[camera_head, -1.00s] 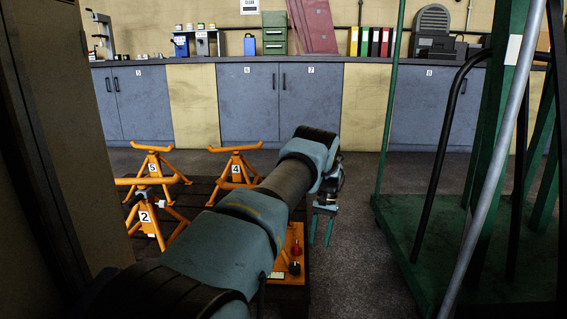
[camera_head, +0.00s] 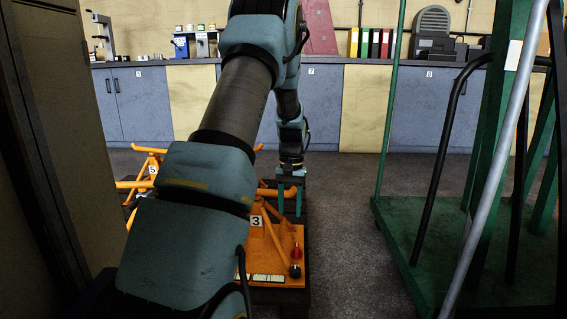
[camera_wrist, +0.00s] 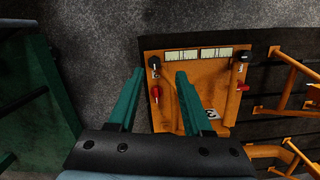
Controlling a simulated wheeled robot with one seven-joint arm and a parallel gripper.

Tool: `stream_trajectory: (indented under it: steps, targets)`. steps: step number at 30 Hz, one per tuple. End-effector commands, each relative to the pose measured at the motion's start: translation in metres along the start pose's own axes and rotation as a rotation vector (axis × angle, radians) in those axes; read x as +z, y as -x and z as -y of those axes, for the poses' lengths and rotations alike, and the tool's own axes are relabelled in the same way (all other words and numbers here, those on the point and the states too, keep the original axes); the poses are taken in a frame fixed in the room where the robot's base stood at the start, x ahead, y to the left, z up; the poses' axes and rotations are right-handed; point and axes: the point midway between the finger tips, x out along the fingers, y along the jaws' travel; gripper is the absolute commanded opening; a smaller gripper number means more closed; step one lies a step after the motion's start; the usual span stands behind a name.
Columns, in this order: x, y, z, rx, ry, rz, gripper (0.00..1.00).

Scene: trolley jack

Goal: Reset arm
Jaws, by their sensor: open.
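My gripper (camera_head: 290,196) hangs pointing down beside and above the orange stand numbered 3 (camera_head: 268,235), in the head view. The orange base plate (camera_wrist: 203,68) with red and black knobs and pale label strips lies below and to the right of the fingers. My arm rises across the middle of the head view and bends down at the elbow. It hides part of the orange stands.
More orange stands (camera_head: 150,166) stand left of my arm, partly hidden. A green trolley (camera_head: 440,230) with upright posts fills the right side. Grey cabinets (camera_head: 420,105) line the back wall. Bare floor (camera_head: 345,230) lies between the stands and the trolley.

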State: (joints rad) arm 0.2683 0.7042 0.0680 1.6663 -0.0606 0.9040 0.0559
Motion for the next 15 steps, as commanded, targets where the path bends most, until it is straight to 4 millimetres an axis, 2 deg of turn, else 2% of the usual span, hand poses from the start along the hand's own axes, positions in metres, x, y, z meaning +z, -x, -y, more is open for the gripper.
stream_trajectory:
  steps: [1,6,9,15]
  targets:
    - [0.021,0.015,0.007,0.004,0.017,-0.026,0.5]
    - [0.093,0.042,0.022,0.009,0.061,-0.111,0.5]
    - [0.133,0.049,0.027,0.008,0.082,-0.155,0.5]
    - [0.195,0.053,0.031,0.004,0.107,-0.22,0.5]
